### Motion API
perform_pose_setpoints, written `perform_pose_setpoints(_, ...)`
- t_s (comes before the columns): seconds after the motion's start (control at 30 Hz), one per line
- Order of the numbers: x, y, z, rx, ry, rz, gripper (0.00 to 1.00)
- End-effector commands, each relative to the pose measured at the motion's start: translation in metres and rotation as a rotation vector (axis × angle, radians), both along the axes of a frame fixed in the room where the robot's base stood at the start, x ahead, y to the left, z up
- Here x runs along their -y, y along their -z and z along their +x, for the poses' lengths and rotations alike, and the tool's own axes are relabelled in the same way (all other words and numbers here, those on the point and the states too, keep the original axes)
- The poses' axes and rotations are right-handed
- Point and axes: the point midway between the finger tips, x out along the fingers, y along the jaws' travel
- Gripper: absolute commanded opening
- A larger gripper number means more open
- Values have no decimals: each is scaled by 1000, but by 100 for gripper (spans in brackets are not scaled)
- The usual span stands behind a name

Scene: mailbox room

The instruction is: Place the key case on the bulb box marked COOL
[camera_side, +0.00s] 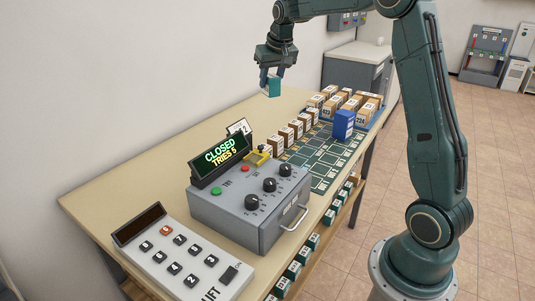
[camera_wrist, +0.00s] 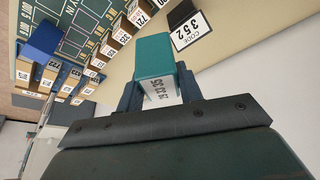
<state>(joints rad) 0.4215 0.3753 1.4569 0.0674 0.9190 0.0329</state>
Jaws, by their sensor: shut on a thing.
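My gripper (camera_side: 270,76) is shut on a small teal box (camera_side: 273,87), held in the air above the far left part of the table. In the wrist view the teal box (camera_wrist: 155,57) sits between the two dark fingers (camera_wrist: 157,95). Its near face carries a white label with small print, hard to read. I see nothing that I can tell is a key case, and no box that I can read as marked COOL. A blue box (camera_side: 343,124) stands on the dark gridded mat (camera_side: 316,155); it also shows in the wrist view (camera_wrist: 42,41).
Several brown numbered boxes (camera_side: 297,127) line the mat. A grey console (camera_side: 250,205) with knobs and a display reading "CLOSED TRIES 5" stands nearer. A keypad unit (camera_side: 182,255) is at the front. A card reading CODE 352 (camera_wrist: 190,32) stands on the table. The back left tabletop (camera_side: 190,130) is clear.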

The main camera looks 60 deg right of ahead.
Motion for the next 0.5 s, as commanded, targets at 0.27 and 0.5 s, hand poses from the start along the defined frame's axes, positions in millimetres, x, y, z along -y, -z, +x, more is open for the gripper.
perform_pose_setpoints(0.27, 109, 14, -20, 0, 217, 0, 11)
perform_pose_setpoints(0.5, 194, 28, -54, 0, 389, 0, 11)
